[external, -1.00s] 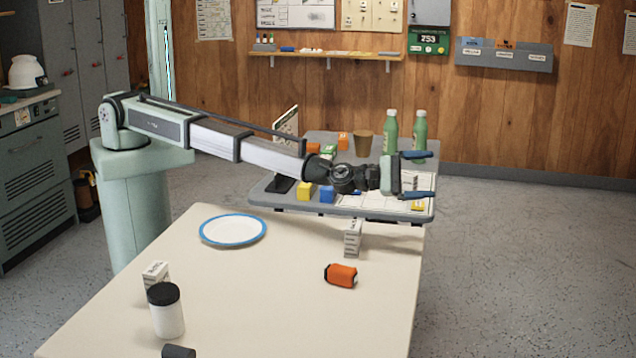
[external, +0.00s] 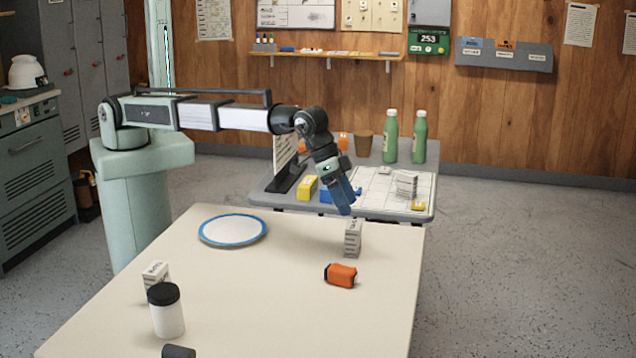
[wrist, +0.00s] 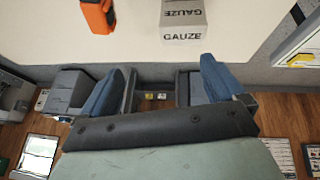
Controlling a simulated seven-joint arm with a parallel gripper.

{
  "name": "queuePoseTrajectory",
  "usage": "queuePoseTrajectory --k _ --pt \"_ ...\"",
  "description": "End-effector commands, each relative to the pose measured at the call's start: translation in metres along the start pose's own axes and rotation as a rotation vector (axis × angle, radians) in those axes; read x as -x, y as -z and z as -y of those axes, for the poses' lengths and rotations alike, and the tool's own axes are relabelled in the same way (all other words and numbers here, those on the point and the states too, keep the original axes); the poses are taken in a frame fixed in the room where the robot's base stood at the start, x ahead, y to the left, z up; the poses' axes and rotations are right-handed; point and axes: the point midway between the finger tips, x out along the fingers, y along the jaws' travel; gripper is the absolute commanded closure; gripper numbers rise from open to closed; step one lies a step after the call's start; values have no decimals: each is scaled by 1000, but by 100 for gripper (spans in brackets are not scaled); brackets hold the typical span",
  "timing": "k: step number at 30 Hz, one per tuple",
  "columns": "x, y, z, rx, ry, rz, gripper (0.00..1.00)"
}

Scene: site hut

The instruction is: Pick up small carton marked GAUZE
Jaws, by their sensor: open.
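A small white carton marked GAUZE (wrist: 183,20) shows at the top of the wrist view. In the external view this carton (external: 353,238) stands upright near the far right edge of the cream table. My gripper (external: 344,206) is tilted downward above and slightly behind it, apart from it. In the wrist view the blue fingers of my gripper (wrist: 163,68) are spread with nothing between them. A second white carton (external: 155,274) stands at the table's left; its marking is too small to read.
An orange object (external: 341,275) lies just in front of the carton. A blue-rimmed plate (external: 233,230) is to its left. A dark-lidded white jar (external: 167,313) stands at the front left. A grey table (external: 262,198) with bottles and blocks stands behind. The cream table's middle is clear.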

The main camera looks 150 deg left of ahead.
Motion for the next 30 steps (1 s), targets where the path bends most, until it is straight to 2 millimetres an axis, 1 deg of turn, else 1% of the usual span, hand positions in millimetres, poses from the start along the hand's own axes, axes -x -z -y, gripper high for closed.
queuePoseTrajectory --k 1,5,8,10,14,24,27,30 --pt "6 -5 6 -33 38 21 4" --pt "14 -13 16 -85 105 61 4" --pt "14 -15 20 -100 125 74 4" --pt "10 -16 21 -102 128 76 4" --pt "-3 -16 22 -101 127 75 4" --pt "-58 -20 29 -99 125 74 4" --pt "-67 -21 30 -99 125 75 4" --pt "-71 -22 31 -99 124 74 4"
